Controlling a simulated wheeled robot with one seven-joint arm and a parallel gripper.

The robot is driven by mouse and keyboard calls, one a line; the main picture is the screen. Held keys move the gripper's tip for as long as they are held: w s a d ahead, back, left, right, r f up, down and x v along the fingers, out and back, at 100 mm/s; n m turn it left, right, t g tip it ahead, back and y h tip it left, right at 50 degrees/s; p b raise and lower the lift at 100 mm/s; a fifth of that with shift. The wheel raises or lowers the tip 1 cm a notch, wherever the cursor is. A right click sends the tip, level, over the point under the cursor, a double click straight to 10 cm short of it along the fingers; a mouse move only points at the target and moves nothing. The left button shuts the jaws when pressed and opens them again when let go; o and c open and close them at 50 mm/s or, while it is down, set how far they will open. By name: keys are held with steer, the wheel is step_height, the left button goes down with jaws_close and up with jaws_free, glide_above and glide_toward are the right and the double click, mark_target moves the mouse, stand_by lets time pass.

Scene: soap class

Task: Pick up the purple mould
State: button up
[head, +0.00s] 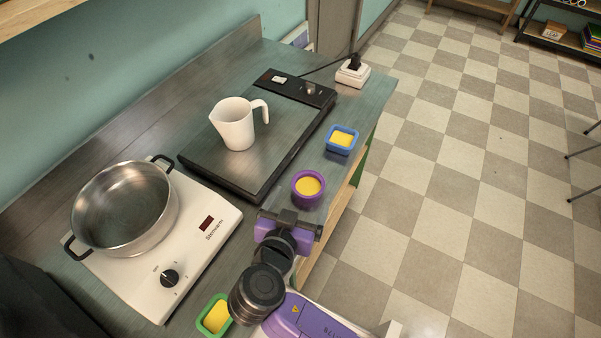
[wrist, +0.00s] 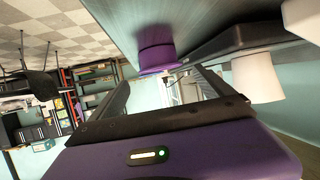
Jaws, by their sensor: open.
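The purple mould (head: 308,197) is a round cup with yellow filling, standing upright near the counter's right edge in the head view. In the wrist view the purple mould (wrist: 155,45) appears upside down, at top centre just beyond the fingertips. My gripper (head: 292,217) is just on the near side of the mould in the head view, low over the counter edge. In the wrist view my gripper (wrist: 162,80) has its two fingers spread apart, with nothing held between them. The mould lies roughly in line with the gap. I cannot tell whether a finger touches it.
A blue mould (head: 341,149) stands beyond the purple one, and a green mould (head: 204,325) sits at the near left. A pot (head: 125,225) stands on a white hotplate (head: 222,227).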

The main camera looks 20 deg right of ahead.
mark_target(303, 197)
steer(key=x, duration=0.3)
steer(key=shift+w+p, duration=0.15)
steer(key=shift+p, duration=0.25)
steer(key=shift+f+p+x, duration=0.2)
steer(key=shift+p+x, duration=0.45)
steer(key=shift+x, duration=1.7)
steer(key=c, duration=1.3)
steer(key=shift+r, duration=0.1)
